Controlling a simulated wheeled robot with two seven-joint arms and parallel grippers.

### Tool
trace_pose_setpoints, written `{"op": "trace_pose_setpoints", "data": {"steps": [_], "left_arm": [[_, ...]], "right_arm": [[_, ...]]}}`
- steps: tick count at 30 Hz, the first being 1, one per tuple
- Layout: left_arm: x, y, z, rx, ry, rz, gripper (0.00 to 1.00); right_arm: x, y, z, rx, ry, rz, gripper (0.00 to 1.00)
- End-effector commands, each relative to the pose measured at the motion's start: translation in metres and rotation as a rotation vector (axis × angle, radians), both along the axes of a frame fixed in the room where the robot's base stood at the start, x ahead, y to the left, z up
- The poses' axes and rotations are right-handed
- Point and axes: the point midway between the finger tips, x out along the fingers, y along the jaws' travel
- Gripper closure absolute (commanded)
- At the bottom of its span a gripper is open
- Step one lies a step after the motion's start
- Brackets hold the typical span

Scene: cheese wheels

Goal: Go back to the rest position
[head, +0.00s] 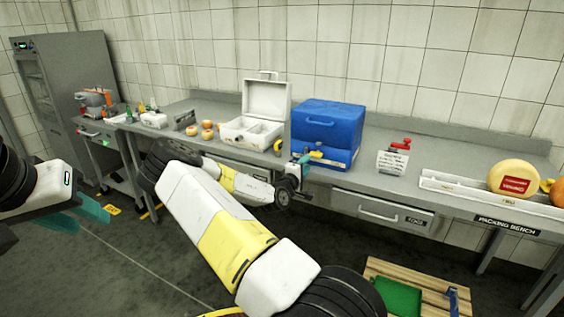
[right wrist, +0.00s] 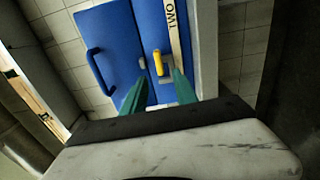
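My left gripper (head: 92,224) hangs at the far left of the head view, left of and in front of the bench, with its teal fingers apart and nothing between them. My right gripper (head: 299,167) is in front of the blue box (head: 329,120), near its yellow latch (head: 315,154). In the right wrist view, the teal fingers (right wrist: 160,92) are spread and empty. The yellow latch (right wrist: 158,62) shows beyond their tips on the blue box (right wrist: 120,45). The box lid looks down. I cannot tell whether a finger touches the box.
The packing bench (head: 365,176) runs along the tiled wall. An open white case (head: 267,103) stands left of the blue box. A white tray (head: 455,189) holds a cheese wheel (head: 512,177). A wooden pallet (head: 430,283) with a green mat (head: 397,297) lies on the floor.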

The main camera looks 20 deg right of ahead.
Motion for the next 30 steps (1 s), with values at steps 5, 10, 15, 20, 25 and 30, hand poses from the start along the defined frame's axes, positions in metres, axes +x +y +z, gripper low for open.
{"op": "trace_pose_setpoints", "data": {"steps": [5,10,15,20,25,30], "left_arm": [[0.000,0.000,0.000,0.000,0.000,0.000,0.64],[0.000,0.000,0.000,0.000,0.000,0.000,0.64],[0.000,0.000,0.000,0.000,0.000,0.000,0.64],[0.000,0.000,0.000,0.000,0.000,0.000,0.64],[0.000,0.000,0.000,0.000,0.000,0.000,0.64],[0.000,0.000,0.000,0.000,0.000,0.000,0.64]], "right_arm": [[0.000,0.000,0.000,0.001,0.000,0.000,0.65],[-0.008,-0.004,-0.007,0.109,-0.009,-0.034,0.65],[-0.030,0.004,-0.029,0.443,-0.034,-0.122,0.65],[-0.048,0.042,-0.041,0.801,-0.050,-0.185,0.65],[-0.063,0.100,-0.026,1.143,-0.050,-0.208,0.65],[-0.084,0.163,0.015,1.431,-0.023,-0.192,0.65]]}}
